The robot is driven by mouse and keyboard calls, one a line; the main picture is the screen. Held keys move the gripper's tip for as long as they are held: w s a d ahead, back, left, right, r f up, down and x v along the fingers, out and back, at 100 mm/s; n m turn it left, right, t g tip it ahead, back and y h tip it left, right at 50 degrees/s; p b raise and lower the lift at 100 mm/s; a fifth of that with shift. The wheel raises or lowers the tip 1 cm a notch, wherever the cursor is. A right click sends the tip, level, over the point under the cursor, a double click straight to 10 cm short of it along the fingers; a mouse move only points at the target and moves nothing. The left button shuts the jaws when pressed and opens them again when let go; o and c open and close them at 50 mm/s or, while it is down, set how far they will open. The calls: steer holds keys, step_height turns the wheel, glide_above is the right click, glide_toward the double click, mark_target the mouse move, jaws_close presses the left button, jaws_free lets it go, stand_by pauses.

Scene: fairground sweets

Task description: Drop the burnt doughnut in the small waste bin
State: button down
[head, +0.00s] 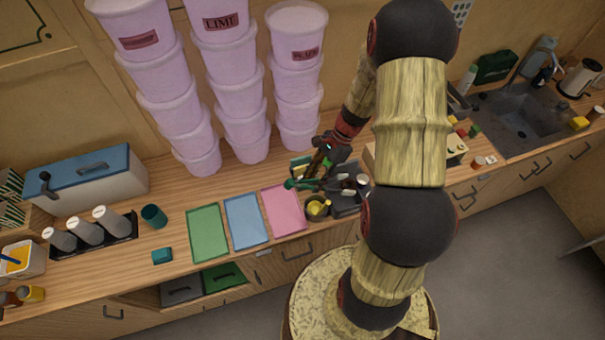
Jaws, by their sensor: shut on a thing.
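My gripper (317,168) is over the counter, to the right of the pink tray, at a group of small dark containers. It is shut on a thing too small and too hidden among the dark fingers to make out. I cannot pick out the burnt doughnut for certain. I cannot tell for sure which container is the small waste bin. A dark round pot (315,213) with yellow contents stands just below my gripper, and a small teal cup (153,216) stands open further left.
Green (208,233), blue (246,221) and pink (284,210) trays lie left of my gripper. Tall stacks of pink tubs (297,75) stand behind. A dark caddy (345,201) is close on the right. A sink (515,120) is far right. Bare wood shows around the teal cup.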

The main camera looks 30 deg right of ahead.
step_height(320, 180, down, 8)
steer(key=b, duration=0.5)
steer(key=shift+s+b, duration=0.15)
steer(key=shift+b, duration=0.15)
steer(key=shift+d+r, duration=0.1)
steer(key=c, duration=2)
jaws_free()
steer(key=shift+o, duration=1.2)
steer(key=shift+r, duration=0.1)
steer(key=shift+c, duration=0.3)
step_height(320, 180, up, 11)
steer(key=p, duration=0.8)
steer(key=shift+r, duration=0.15)
